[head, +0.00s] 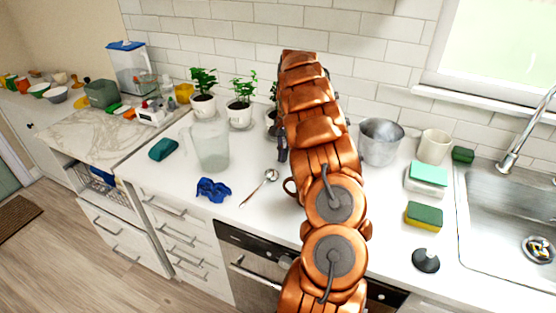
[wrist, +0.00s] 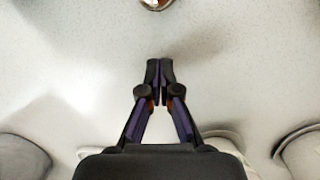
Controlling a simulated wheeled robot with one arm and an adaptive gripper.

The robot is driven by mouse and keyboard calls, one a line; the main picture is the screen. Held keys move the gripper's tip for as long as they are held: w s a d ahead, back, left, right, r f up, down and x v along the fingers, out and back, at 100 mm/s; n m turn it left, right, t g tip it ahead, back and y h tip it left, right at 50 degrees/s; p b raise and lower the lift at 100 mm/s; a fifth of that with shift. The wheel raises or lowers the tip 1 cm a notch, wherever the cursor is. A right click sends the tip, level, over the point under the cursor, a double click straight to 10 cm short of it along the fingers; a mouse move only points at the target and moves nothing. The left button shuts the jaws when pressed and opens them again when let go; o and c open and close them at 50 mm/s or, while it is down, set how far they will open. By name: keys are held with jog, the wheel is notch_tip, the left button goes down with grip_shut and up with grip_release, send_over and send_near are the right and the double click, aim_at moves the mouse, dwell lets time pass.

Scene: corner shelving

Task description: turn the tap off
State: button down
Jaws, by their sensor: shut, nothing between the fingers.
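The tap (head: 524,132) is a silver curved spout at the right edge of the head view, over the steel sink (head: 478,255). Its handle is not clearly visible, and I cannot tell if water runs. My gripper (wrist: 159,70) is shut and empty in the wrist view, above a white surface. In the head view my gripper (head: 282,155) shows partly behind my copper-coloured arm, over the back of the counter and well left of the tap.
A glass jug (head: 211,146), spoon (head: 260,186) and blue object (head: 213,190) lie left of my arm. A metal pot (head: 380,142), white cup (head: 434,147), sponge (head: 424,217) and black knob-like object (head: 426,260) stand between my arm and the sink. Potted plants line the wall.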

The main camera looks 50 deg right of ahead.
aim_at(278, 169)
jog(key=shift+s+a+r, duration=0.1)
jog(key=shift+a, duration=0.25)
jog(key=shift+s+a+p, duration=0.2)
jog(key=shift+a+p, duration=0.15)
jog(key=shift+a, duration=0.45)
jog(key=shift+s+a+p, duration=0.2)
jog(key=shift+a+p, duration=0.1)
jog(key=shift+a, duration=0.45)
